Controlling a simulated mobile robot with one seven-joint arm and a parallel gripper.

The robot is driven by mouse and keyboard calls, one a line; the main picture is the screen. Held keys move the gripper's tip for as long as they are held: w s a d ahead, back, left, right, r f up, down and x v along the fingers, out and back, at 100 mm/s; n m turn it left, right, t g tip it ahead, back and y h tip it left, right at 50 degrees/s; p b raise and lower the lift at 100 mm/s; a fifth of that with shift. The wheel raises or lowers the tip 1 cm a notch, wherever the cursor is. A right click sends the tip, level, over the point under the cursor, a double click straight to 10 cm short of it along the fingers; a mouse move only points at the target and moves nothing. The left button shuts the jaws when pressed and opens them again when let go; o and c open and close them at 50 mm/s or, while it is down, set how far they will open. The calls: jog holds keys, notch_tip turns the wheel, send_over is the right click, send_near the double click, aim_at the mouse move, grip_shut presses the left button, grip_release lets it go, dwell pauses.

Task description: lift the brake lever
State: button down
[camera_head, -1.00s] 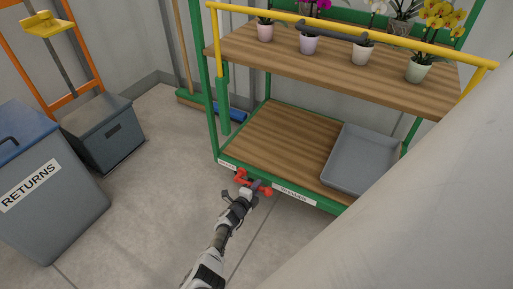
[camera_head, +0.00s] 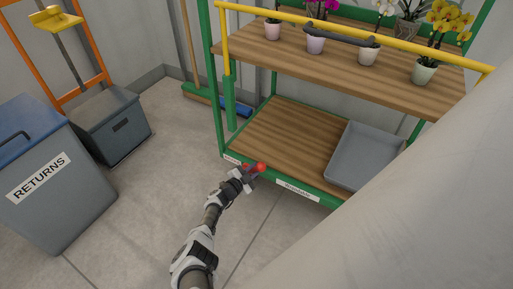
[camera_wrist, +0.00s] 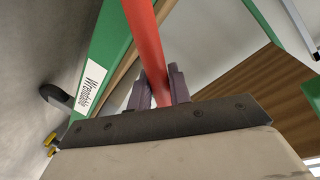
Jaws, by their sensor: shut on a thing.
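The red brake lever (camera_head: 260,167) is at the lower front edge of the green-framed cart, left of the white label. My gripper (camera_head: 249,174) is on it in the head view. In the wrist view the red bar (camera_wrist: 146,40) runs from the top edge down between the two grey fingers (camera_wrist: 158,88), which are shut on it. The held part of the bar is partly hidden by the fingers. The lever's pivot is hard to make out.
The cart's lower wooden deck (camera_head: 275,135) carries a grey tray (camera_head: 362,157). Potted orchids stand on the upper shelf (camera_head: 335,65). A grey-blue returns bin (camera_head: 60,200) and a grey box (camera_head: 113,128) stand left. Floor between bin and cart is clear.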

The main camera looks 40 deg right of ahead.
jog(key=shift+w+a+r+n, duration=0.1)
jog(key=shift+w+r+n, duration=0.25)
jog(key=shift+n, duration=0.05)
jog(key=shift+r, duration=0.1)
jog(key=c, duration=1.3)
grip_release()
jog(key=shift+c, duration=0.2)
jog(key=p+v, duration=0.6)
jog(key=v, duration=0.7)
jog(key=shift+a+p, duration=0.35)
jog(key=shift+a, duration=0.1)
